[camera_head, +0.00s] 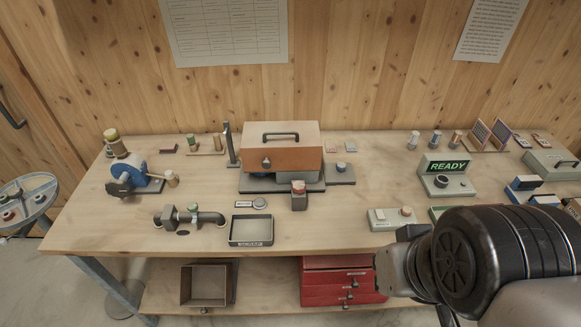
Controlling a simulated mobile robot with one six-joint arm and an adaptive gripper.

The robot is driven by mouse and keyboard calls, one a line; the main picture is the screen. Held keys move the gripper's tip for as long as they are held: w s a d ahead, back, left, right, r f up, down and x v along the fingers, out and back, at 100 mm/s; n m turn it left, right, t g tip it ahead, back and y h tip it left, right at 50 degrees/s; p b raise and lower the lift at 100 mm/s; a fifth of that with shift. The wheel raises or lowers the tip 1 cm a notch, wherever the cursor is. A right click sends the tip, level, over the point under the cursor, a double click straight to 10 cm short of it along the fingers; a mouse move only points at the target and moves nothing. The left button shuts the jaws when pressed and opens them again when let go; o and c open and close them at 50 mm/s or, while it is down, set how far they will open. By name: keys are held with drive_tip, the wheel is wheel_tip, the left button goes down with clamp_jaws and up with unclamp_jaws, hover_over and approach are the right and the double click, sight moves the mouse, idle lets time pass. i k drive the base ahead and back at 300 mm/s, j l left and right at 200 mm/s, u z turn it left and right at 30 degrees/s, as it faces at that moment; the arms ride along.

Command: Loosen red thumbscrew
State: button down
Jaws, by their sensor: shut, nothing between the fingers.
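A small block or post with a reddish-brown round top (298,187) stands in front of the orange-brown machine housing (280,147). It may be the red thumbscrew, but it is too small in the head view to be sure. The housing has a dark handle on its lid and a round dark knob on its front. My arm reaches in from the lower right, over the bench's front edge. I cannot make out my gripper's fingers in this view.
Red drawers (340,283) stand below. The bench's front middle is mostly clear.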

sight(299, 186)
drive_tip(key=i+j, duration=0.4)
drive_tip(key=j, duration=0.15)
drive_tip(key=i+j, duration=0.45)
drive_tip(key=j, duration=0.1)
